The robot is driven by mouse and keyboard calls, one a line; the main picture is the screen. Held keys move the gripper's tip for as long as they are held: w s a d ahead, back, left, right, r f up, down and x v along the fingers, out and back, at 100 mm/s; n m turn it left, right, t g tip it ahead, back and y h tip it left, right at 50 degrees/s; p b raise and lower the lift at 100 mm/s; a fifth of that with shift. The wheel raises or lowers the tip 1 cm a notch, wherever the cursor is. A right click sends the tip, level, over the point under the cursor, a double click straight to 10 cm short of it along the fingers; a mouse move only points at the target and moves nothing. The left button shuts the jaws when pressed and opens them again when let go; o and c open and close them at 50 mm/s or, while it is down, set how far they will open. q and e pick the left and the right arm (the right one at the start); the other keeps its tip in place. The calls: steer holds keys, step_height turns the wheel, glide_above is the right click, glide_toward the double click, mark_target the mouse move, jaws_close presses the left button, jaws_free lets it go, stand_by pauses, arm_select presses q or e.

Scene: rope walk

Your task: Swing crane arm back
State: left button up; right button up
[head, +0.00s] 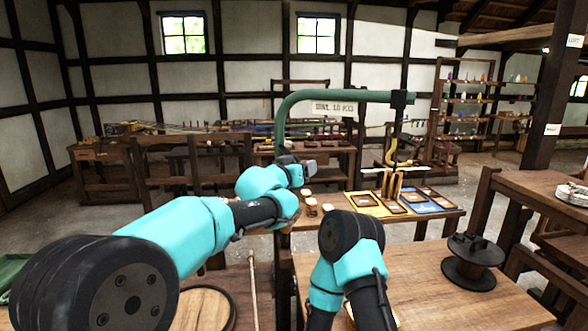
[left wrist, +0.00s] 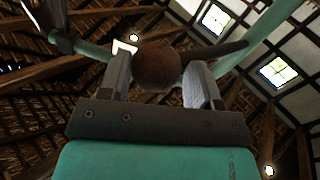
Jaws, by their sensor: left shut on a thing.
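The green crane arm (head: 340,95) rises from its post, bends at the top and reaches right above the back table. A black block (head: 401,101) sits at its outer end, with a yellow hook (head: 392,153) hanging below. My left gripper (head: 305,168) is at the crane's post. In the left wrist view my left gripper (left wrist: 158,82) is shut on a round brown knob (left wrist: 157,66), one finger on each side; green crane tube (left wrist: 262,45) shows behind it. In the head view the knob is hard to make out. My right gripper is out of view.
The table (head: 430,222) below the hook holds trays on yellow and blue cloths, with small pale-topped pieces (head: 312,206) at its left. A dark spool (head: 472,262) stands on the front right bench (head: 430,310).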

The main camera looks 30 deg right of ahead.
arm_select(q)
steer(key=shift+w+a, duration=0.25)
steer(key=shift+w, duration=0.05)
steer(key=o, duration=1.1)
steer(key=shift+f, duration=0.1)
steer(key=shift+s+a, duration=0.25)
steer(key=shift+a, duration=0.05)
steer(key=v, duration=1.6)
steer(key=shift+a, duration=0.25)
steer(key=shift+s, duration=0.1)
